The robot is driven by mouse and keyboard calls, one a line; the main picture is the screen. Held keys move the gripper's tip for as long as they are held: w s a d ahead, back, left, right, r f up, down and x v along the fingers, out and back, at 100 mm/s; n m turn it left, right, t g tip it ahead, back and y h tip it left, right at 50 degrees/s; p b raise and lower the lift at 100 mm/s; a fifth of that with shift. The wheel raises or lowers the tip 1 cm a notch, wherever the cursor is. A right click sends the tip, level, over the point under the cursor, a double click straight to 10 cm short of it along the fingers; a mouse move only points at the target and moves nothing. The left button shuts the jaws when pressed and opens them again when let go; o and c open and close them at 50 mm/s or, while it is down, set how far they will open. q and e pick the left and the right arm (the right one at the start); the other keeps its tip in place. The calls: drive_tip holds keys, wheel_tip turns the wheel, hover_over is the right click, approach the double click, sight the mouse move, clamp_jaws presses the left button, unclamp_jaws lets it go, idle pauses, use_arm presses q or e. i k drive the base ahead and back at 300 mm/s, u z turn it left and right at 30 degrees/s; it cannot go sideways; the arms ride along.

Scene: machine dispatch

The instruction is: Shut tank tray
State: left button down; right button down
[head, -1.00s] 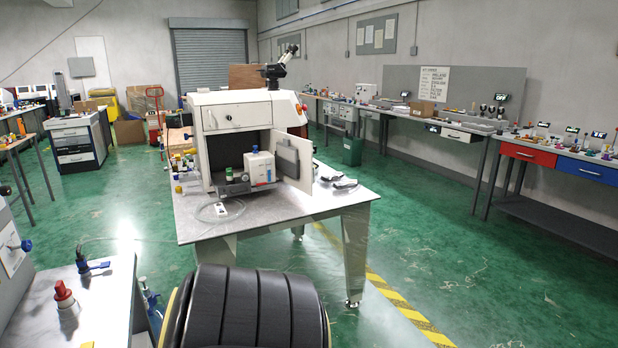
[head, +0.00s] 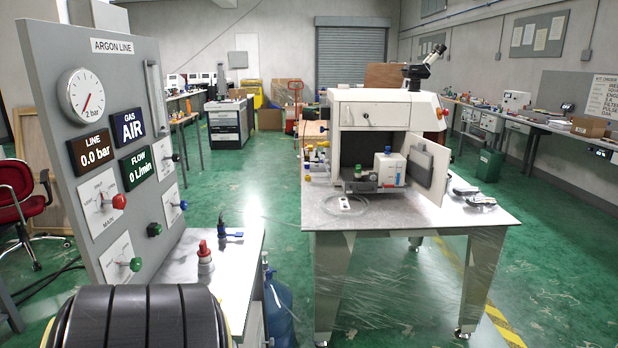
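No tank tray can be told for certain. A white bench machine (head: 375,117) with a microscope on top stands on the metal table (head: 320,212). Its lower compartment is open, with its door (head: 428,170) swung out to the right. A white box (head: 389,170) and small capped bottles (head: 358,172) sit at the opening; whether they stand on a tray is too small to tell. A closed drawer front (head: 366,115) is above. Neither of my grippers is in view.
An argon panel (head: 75,205) with gauge and valves stands close on the left. A side bench (head: 190,262) carries a red-capped item (head: 205,252). A blue bottle (head: 279,312) stands on the floor between bench and table. Green floor is open right of the table.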

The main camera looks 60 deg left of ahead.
sight(388, 169)
drive_tip(key=u, duration=1.3)
drive_tip(key=i, duration=3)
drive_tip(key=u, duration=2.05)
